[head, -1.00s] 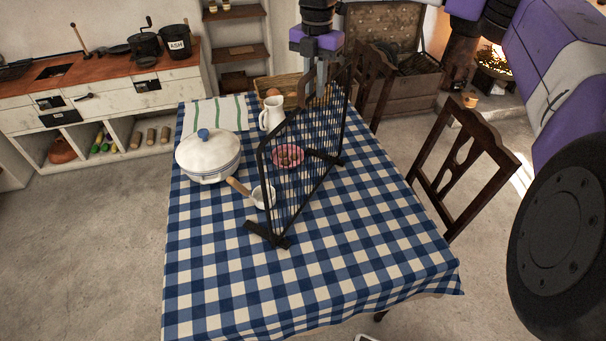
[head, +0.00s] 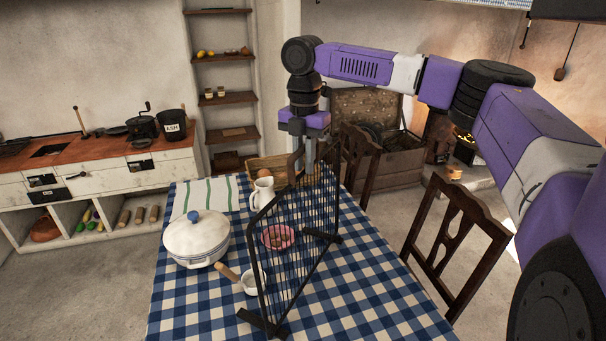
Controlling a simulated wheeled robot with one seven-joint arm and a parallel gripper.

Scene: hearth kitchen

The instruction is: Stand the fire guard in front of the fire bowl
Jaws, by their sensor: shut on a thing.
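The fire guard (head: 292,235) is a black wire screen with a dark frame and crosswise feet. It is upright on or just above the checked table; I cannot tell if its feet touch the cloth. My gripper (head: 309,160) points down and is shut on its top edge near the far end. The fire bowl (head: 464,155) is at the back right, on the hearth, with a small orange glow. My own arm hides part of it. The floor in front of it is partly hidden by a chair.
The table (head: 390,310) carries a white lidded pot (head: 196,240), a small saucepan (head: 250,283), a pink bowl (head: 279,238), a white jug (head: 262,193) and a basket (head: 275,168). Dark chairs (head: 455,230) (head: 358,165) stand along its right side. An open chest (head: 375,135) is behind. Floor is bare at left.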

